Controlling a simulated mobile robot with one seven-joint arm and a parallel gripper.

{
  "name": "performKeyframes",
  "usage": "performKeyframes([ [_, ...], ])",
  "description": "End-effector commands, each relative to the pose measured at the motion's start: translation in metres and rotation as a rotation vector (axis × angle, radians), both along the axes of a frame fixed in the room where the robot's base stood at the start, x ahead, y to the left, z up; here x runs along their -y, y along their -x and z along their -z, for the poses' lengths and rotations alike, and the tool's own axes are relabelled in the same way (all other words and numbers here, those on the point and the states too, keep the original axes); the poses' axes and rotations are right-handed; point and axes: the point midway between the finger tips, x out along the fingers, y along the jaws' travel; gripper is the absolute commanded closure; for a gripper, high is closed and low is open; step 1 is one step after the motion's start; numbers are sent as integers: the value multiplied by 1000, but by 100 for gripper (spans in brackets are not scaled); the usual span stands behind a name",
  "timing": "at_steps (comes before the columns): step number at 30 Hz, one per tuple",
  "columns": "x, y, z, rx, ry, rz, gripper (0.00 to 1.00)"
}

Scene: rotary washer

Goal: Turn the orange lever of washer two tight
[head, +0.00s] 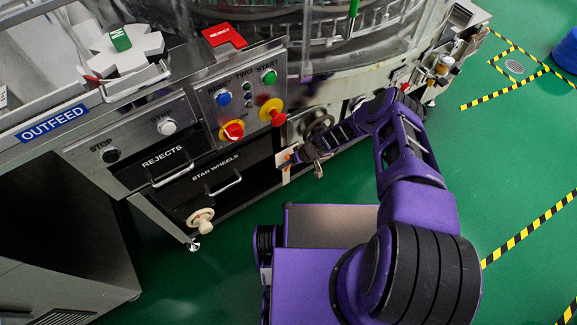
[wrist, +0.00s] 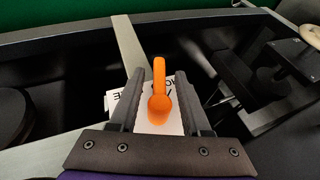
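The orange lever (wrist: 159,103) shows in the wrist view, with a round hub near me and an arm reaching away from it. My gripper (wrist: 159,76) is open, with one dark finger on each side of the lever. A narrow gap seems to show on both sides; I cannot tell whether either finger touches. In the head view my gripper (head: 305,160) is low at the front of the machine, beside the drawers, and a small bit of orange (head: 287,158) shows at its tip. Most of the lever is hidden there. A white label with partly covered black lettering lies behind it.
The control panel (head: 240,100) with red knobs is above and left of my gripper. A round handwheel (head: 317,124) is just above it. The STAR WHEELS drawer (head: 222,180) and a cream knob (head: 201,221) are to the left. Green floor is open to the right.

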Motion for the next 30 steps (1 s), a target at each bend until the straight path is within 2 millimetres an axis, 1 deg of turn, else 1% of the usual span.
performKeyframes([
  [5, 1, 2, 1, -4, 1, -1, 52],
  [8, 5, 4, -6, -5, 1, -2, 52],
  [10, 9, 5, -14, -5, 1, -2, 52],
  [14, 24, 7, -39, -3, 1, 1, 52],
  [24, 66, 16, -109, -2, 2, 0, 52],
  [27, 76, 18, -125, 0, 1, 0, 52],
  [30, 83, 20, -136, 0, 1, 0, 52],
])
